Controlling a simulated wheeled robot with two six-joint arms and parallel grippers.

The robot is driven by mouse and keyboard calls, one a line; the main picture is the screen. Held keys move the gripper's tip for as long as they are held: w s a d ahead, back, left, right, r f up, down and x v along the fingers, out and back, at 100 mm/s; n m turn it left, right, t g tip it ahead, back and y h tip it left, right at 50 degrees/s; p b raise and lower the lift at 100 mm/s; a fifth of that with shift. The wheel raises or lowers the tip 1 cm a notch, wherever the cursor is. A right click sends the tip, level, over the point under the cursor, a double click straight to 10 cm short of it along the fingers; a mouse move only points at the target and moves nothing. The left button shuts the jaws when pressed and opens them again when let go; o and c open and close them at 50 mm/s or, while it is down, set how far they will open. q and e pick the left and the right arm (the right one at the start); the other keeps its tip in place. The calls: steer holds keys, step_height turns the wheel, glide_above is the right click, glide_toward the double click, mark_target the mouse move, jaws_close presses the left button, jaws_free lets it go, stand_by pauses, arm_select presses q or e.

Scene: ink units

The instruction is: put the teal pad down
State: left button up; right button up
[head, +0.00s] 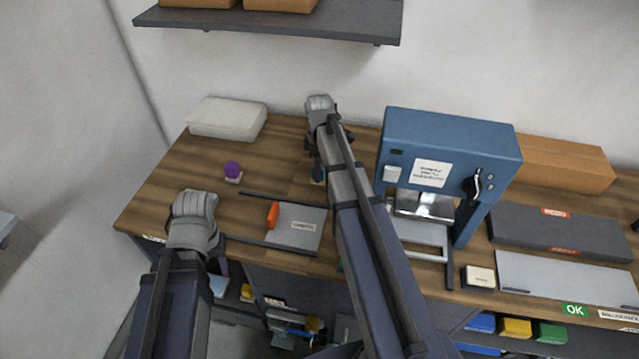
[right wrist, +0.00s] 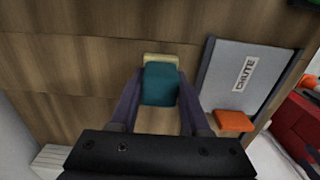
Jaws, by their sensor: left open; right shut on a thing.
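The teal pad (right wrist: 160,85) is between the two fingers of my right gripper (right wrist: 160,103) in the right wrist view. The gripper is shut on it. A cream piece shows at the pad's far edge; I cannot tell whether the pad touches it or the table. In the head view my right gripper (head: 317,168) points down over the wooden table, left of the blue press, and its forearm hides part of the table. Only a sliver of teal shows there. My left gripper (head: 219,265) is at the table's front edge, open, its fingers mostly hidden by its own wrist.
A purple pad (head: 233,170) stands on a small cream base at the left. The blue press (head: 450,140) stands at right. A white box (head: 228,118) is at the back left.

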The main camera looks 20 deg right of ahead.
step_height(320, 180, down, 4)
steer(key=b, duration=0.3)
steer(key=shift+r+b, duration=0.15)
steer(key=shift+b, duration=0.2)
steer(key=o, duration=1.2)
